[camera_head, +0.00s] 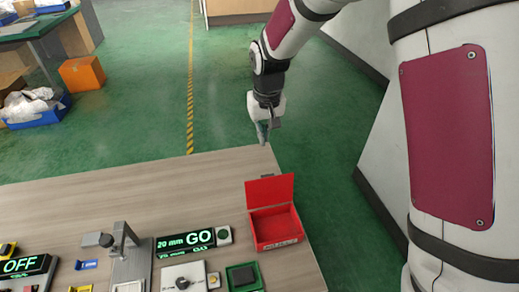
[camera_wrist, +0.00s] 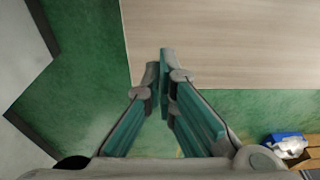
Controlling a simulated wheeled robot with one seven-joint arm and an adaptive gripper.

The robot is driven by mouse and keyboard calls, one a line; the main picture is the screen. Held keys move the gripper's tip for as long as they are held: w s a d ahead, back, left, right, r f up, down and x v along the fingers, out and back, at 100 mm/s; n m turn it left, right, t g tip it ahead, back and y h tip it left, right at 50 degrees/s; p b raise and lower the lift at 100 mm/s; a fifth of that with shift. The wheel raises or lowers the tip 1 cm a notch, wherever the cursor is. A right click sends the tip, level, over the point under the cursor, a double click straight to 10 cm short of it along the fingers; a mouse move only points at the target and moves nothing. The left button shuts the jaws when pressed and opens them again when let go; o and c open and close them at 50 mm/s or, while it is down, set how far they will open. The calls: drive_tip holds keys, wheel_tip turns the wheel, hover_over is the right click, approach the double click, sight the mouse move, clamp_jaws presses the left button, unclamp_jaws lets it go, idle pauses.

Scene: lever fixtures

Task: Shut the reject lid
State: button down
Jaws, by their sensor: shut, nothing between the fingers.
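The reject box (camera_head: 277,230) is a red open-topped box near the right edge of the table, with a white label on its front. Its red lid (camera_head: 270,190) stands up, open, at the box's far side. My gripper (camera_head: 264,138) is beyond the lid at the table's far right corner, above and apart from it. In the wrist view my gripper (camera_wrist: 163,62) has its green fingers together, with nothing between them. The box and lid are not in the wrist view.
The table's (camera_head: 130,190) far part is clear. An orange carton (camera_head: 82,73) is on the floor.

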sight(269, 189)
wheel_tip(269, 189, down, 9)
drive_tip(key=s+p, duration=0.2)
drive_tip(key=p, duration=0.1)
drive_tip(key=shift+s+d, duration=0.15)
drive_tip(key=shift+d, duration=0.1)
idle(0.5)
